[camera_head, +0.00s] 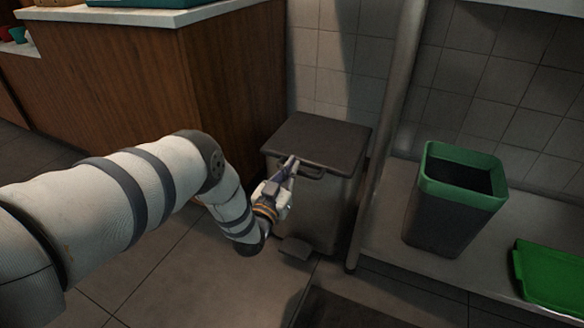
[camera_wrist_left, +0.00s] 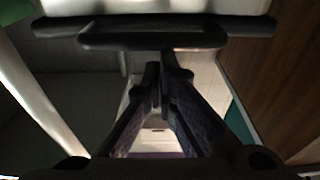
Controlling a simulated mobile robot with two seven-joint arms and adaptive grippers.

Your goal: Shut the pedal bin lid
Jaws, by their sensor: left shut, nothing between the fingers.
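The pedal bin (camera_head: 331,215) stands against the tiled wall, beside the wooden cabinet. Its dark flat lid (camera_head: 318,137) lies level across the top and looks shut; a small gap cannot be ruled out. A dark handle (camera_head: 312,172) juts from the lid's front edge, and it also shows in the left wrist view (camera_wrist_left: 150,41). The pedal (camera_head: 295,248) is at the bin's foot. My left gripper (camera_head: 293,162) is shut and empty at the lid's front edge, beside the handle; contact cannot be told. In the left wrist view the fingertips (camera_wrist_left: 160,75) are together. My right gripper is not in view.
The wooden cabinet (camera_head: 235,85) stands close on the left. A metal post (camera_head: 385,140) rises on the bin's right, beside a low shelf (camera_head: 385,225) with a green-rimmed grey container (camera_head: 440,225) and a green lid-like piece (camera_head: 555,275). A dark mat (camera_head: 345,310) lies in front.

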